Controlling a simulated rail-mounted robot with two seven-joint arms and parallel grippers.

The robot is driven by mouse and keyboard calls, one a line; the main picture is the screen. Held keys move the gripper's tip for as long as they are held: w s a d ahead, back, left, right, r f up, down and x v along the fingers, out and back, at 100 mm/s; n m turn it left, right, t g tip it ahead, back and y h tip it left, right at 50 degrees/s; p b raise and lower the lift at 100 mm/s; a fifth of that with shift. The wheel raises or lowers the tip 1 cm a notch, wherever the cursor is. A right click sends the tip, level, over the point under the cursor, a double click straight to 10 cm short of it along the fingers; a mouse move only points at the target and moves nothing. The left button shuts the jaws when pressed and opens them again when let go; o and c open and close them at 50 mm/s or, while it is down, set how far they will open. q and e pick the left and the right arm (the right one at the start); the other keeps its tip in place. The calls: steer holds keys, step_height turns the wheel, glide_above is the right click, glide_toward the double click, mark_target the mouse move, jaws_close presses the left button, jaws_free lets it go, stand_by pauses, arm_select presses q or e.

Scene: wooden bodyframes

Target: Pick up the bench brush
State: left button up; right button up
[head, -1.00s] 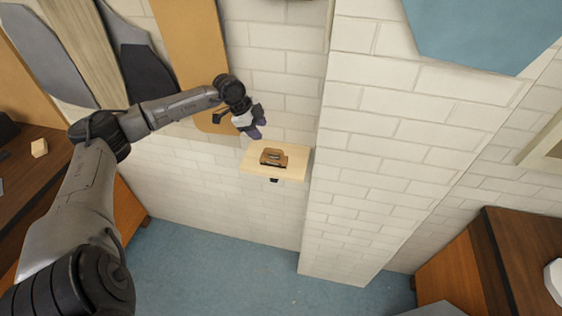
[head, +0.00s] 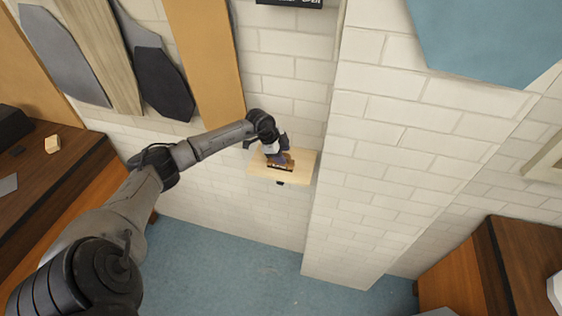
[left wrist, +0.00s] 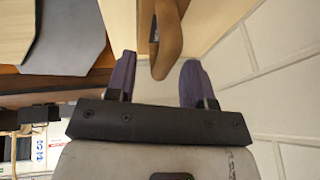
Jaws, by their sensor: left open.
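The bench brush (head: 284,166) is a small brown wooden piece on a pale wall shelf (head: 300,176). In the head view my left gripper (head: 280,156) is over the shelf, right at the brush, and covers part of it. In the left wrist view the open purple fingers (left wrist: 158,78) stand apart. The brown rounded end of the brush (left wrist: 167,45) shows just beyond them, in line with the gap. I cannot tell if they touch it. My right gripper is out of view.
The shelf is fixed to a white brick wall (head: 275,75), with a protruding brick column (head: 375,150) close on its right. Tall boards (head: 205,60) lean to the left. Dark wooden benches (head: 25,215) stand at both sides. The blue floor (head: 230,265) below is clear.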

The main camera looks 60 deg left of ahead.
arm_select(q)
steer(key=shift+w+f, duration=0.25)
steer(key=shift+f, duration=0.35)
jaws_close()
